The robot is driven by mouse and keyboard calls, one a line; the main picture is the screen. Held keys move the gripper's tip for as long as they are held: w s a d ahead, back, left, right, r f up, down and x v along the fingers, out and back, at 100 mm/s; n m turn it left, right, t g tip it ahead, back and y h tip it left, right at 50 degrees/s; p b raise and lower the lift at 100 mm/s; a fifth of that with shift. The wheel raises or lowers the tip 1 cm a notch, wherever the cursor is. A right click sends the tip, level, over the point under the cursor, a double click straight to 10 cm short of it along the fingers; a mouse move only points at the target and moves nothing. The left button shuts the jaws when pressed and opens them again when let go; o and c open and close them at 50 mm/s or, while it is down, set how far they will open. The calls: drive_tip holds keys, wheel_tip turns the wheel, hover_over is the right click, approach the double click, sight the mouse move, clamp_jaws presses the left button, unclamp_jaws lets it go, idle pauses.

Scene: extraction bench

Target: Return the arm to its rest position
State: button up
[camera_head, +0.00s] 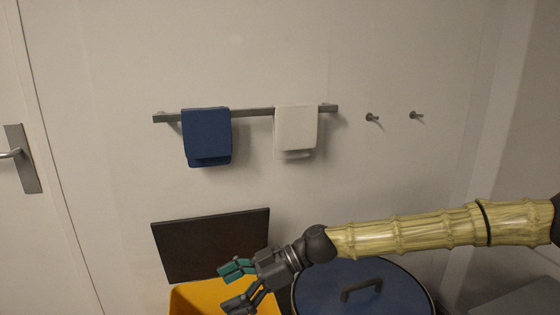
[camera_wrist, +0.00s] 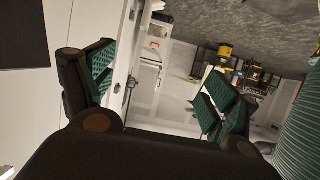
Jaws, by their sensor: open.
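My gripper (camera_head: 229,285) is at the end of my arm, which reaches in from the right in the head view. The gripper points left, in front of the dark panel's lower edge and above the yellow bin. Its two green-padded fingers are spread apart with nothing between them. In the wrist view the open fingers (camera_wrist: 160,95) stand wide apart at left and right, with the room showing between them.
A yellow bin (camera_head: 190,303) and a blue round lid with a handle (camera_head: 325,288) lie below my arm. A dark panel (camera_head: 205,245) is behind. A blue towel (camera_head: 206,132) and white towel (camera_head: 295,128) hang on a rail. A door (camera_head: 40,240) is at left.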

drive_tip(key=s+a+f+m+h+b, duration=0.1)
drive_tip(key=s+f+m, duration=0.25)
drive_tip(key=f, duration=0.65)
drive_tip(key=s+f+m+h+b, duration=0.1)
drive_tip(key=s+f+m+b, duration=0.2)
drive_tip(key=f, duration=0.7)
drive_tip(key=s+d+f+m+t+h+b, duration=0.1)
drive_tip(key=s+d+f+m+h, duration=0.15)
drive_tip(key=s+d+f, duration=0.55)
drive_tip(key=s+d+f+m+h+b, duration=0.15)
drive_tip(key=s+d+f+m, duration=0.25)
drive_tip(key=f, duration=0.7)
drive_tip(key=s+d+f+m+t+h+b, duration=0.1)
drive_tip(key=s+d+f+m+h, duration=0.35)
drive_tip(key=f, duration=0.55)
drive_tip(key=s+d+f+m+t+h+b, duration=0.1)
drive_tip(key=s+d+f+m, duration=0.15)
drive_tip(key=d, duration=0.55)
drive_tip(key=s+d+f+m+t+h+b, duration=0.1)
drive_tip(key=s+d+f, duration=0.15)
drive_tip(key=d, duration=0.65)
wheel_tip(320, 180, up, 23)
drive_tip(key=d+p, duration=0.1)
drive_tip(key=p, duration=2.1)
drive_tip(key=shift+h, duration=0.25)
